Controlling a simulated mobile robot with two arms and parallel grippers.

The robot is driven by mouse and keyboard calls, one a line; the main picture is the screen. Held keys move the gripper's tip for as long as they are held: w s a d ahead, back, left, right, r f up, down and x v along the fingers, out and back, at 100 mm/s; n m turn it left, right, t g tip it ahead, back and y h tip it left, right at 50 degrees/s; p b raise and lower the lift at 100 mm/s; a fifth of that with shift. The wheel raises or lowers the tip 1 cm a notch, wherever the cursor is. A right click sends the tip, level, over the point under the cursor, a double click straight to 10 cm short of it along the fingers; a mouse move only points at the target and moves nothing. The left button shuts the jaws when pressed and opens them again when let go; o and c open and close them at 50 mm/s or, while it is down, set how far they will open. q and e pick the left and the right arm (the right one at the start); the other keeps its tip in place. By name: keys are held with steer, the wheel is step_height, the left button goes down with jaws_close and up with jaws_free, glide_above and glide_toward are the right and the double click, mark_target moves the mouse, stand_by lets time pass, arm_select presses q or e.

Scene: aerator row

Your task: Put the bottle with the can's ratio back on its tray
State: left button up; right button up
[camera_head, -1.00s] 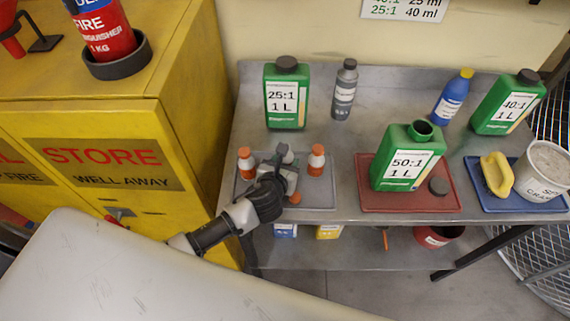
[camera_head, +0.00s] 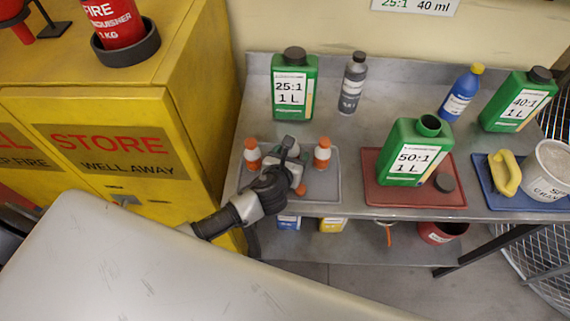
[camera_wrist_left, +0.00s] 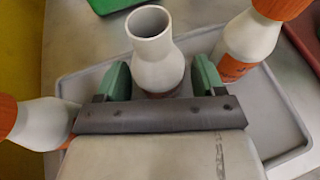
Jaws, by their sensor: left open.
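A white bottle with an open neck (camera_wrist_left: 154,55) stands on the grey tray (camera_head: 326,187), between the green fingers of my left gripper (camera_head: 291,158). The jaws are apart, with the bottle between them; its lower part is hidden in the left wrist view. Two white bottles with orange caps stand on either side, one left (camera_head: 252,155) and one right (camera_head: 321,154). Their ratio markings are not readable. My right gripper is not in view.
Green cans marked 25:1 (camera_head: 294,85) and 40:1 (camera_head: 517,101), a grey bottle (camera_head: 352,84) and a blue bottle (camera_head: 460,94) stand behind on the bench. A blue tray (camera_head: 493,201) holds a yellow item (camera_head: 506,174) and a white tub (camera_head: 550,172). A yellow cabinet (camera_head: 90,110) stands left.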

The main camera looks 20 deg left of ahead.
arm_select(q)
steer(key=v, duration=1.1)
steer(key=shift+s+r+b, duration=0.1)
steer(key=shift+s+b, duration=0.2)
steer(key=shift+s, duration=0.1)
